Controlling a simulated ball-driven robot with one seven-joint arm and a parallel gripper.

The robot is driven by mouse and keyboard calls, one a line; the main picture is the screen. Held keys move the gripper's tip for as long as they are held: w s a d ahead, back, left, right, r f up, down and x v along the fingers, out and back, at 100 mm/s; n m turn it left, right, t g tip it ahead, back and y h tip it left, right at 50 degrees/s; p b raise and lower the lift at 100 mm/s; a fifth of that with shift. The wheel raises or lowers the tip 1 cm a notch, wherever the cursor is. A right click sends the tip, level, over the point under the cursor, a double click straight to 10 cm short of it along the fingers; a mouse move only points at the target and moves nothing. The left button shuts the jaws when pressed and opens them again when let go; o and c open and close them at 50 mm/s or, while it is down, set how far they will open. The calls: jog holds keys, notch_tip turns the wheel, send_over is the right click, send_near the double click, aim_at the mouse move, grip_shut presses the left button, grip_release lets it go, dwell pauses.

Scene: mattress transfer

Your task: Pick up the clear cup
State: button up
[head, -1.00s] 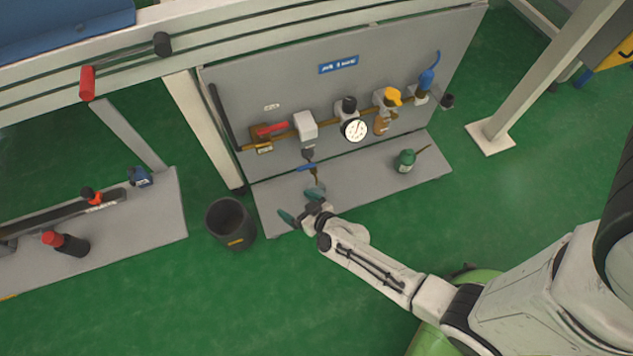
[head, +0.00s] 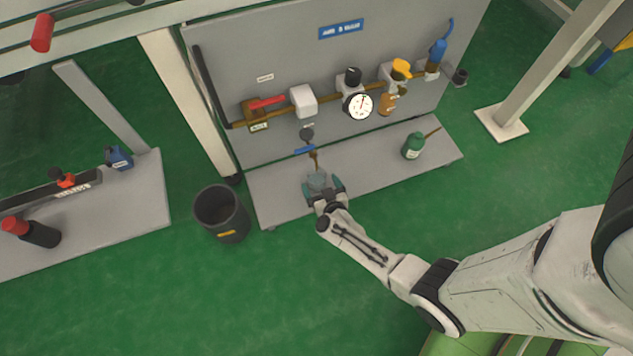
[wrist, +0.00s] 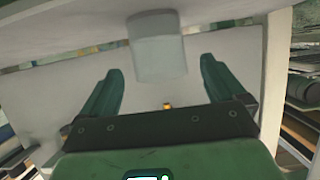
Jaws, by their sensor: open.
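The clear cup (head: 317,179) is small and see-through, on the grey lower shelf (head: 375,166) under a brown pipe outlet with a blue handle. My gripper (head: 324,187) is open at the shelf's front, its green fingers on either side of the cup in the head view. In the wrist view the pale cup (wrist: 157,50) is ahead of my gripper (wrist: 161,72), between the lines of the two fingers. A gap shows between each finger and the cup there. I cannot tell how far the fingers reach along it.
Behind is a grey panel (head: 240,60) with valves and a round gauge (head: 359,106). A dark bin (head: 222,214) stands on the floor at left. The green floor in front is clear.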

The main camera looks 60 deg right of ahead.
aim_at(313, 172)
jog(key=b+x, duration=0.2)
jog(key=x, duration=0.1)
jog(key=shift+w+d+f, duration=0.15)
jog(key=shift+w+f, duration=0.05)
jog(key=shift+f, duration=0.05)
jog(key=shift+w+d+b, duration=0.3)
jog(key=shift+w+b, duration=0.05)
jog(key=c, duration=1.1)
jog(key=shift+r, duration=0.15)
